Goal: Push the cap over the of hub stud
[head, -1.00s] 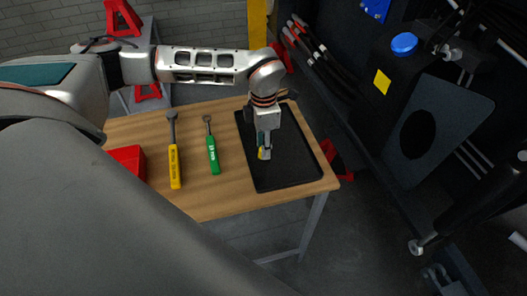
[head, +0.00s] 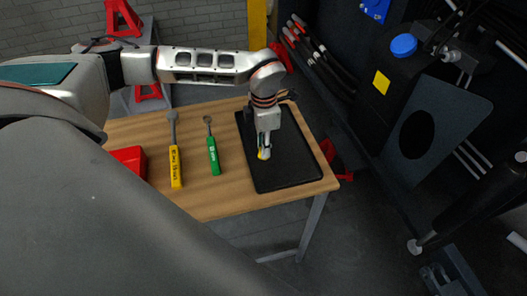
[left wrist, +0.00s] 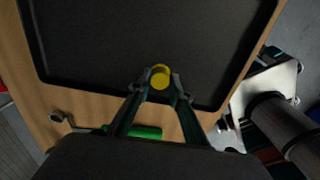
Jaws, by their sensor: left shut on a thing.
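A small yellow cap (left wrist: 160,77) is held between the fingertips of my left gripper (left wrist: 160,86). In the head view the left gripper (head: 264,143) points down over the black tray (head: 285,176), with a bit of the yellow cap (head: 261,155) showing at its tips. The fingers are shut on the cap, above or close to the tray floor; I cannot tell the exact gap. I cannot make out the hub stud with certainty. My right gripper is not in view.
A yellow-handled tool (head: 175,167) and a green-handled tool (head: 213,156) lie on the wooden table (head: 230,200) left of the tray. A red box (head: 128,158) sits at the table's left. The dark chassis (head: 400,110) stands on the right, past a floor gap.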

